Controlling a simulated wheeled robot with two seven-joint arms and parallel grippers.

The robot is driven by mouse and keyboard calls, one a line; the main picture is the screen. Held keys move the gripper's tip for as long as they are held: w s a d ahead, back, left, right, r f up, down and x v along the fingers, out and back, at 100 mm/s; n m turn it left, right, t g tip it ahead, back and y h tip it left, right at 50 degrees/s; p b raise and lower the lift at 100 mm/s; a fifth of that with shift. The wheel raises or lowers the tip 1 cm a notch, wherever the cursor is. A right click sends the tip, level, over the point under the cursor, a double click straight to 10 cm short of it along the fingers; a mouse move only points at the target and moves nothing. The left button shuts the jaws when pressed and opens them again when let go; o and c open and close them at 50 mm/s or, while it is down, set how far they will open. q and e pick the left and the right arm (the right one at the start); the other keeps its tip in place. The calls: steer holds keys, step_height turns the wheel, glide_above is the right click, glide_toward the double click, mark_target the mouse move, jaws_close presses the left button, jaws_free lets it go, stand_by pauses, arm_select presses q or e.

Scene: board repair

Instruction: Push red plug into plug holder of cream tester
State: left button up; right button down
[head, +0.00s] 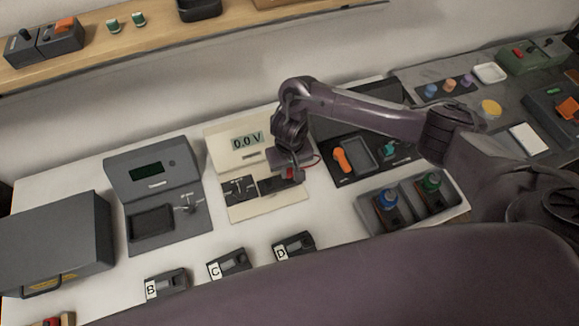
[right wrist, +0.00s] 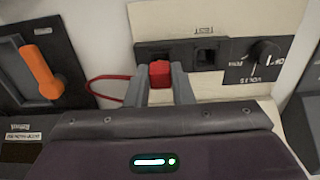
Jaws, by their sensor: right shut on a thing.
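The cream tester (head: 233,149) stands on the white table with its display reading 0.0 V. Its dark plug holder (right wrist: 206,54) and a volts knob (right wrist: 262,52) show in the right wrist view. My right gripper (right wrist: 160,84) is shut on the red plug (right wrist: 160,72), which is at the left part of the plug holder. I cannot tell how deep the plug sits. A red lead (right wrist: 100,84) loops to the left of the fingers. In the head view the red plug (head: 290,173) is partly hidden by my right gripper (head: 288,166). My left gripper is not in view.
A dark panel with an orange handle (right wrist: 39,68) lies close beside the tester. A grey device (head: 152,170) stands left of it, and a tray (head: 447,205) with blue- and green-topped parts lies to the right. Lettered blocks, including C (head: 229,263), line the front.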

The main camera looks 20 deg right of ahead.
steer(key=shift+f, duration=0.45)
stand_by(0.9)
steer(key=shift+f+p, duration=0.1)
steer(key=shift+p, duration=0.45)
steer(key=shift+f, duration=0.5)
stand_by(1.0)
steer(key=c, duration=1.2)
jaws_free()
steer(key=shift+o, duration=0.4)
steer(key=shift+o, duration=1.1)
steer(key=shift+r, duration=0.15)
steer(key=shift+r+p, duration=1.35)
steer(key=shift+p, duration=0.7)
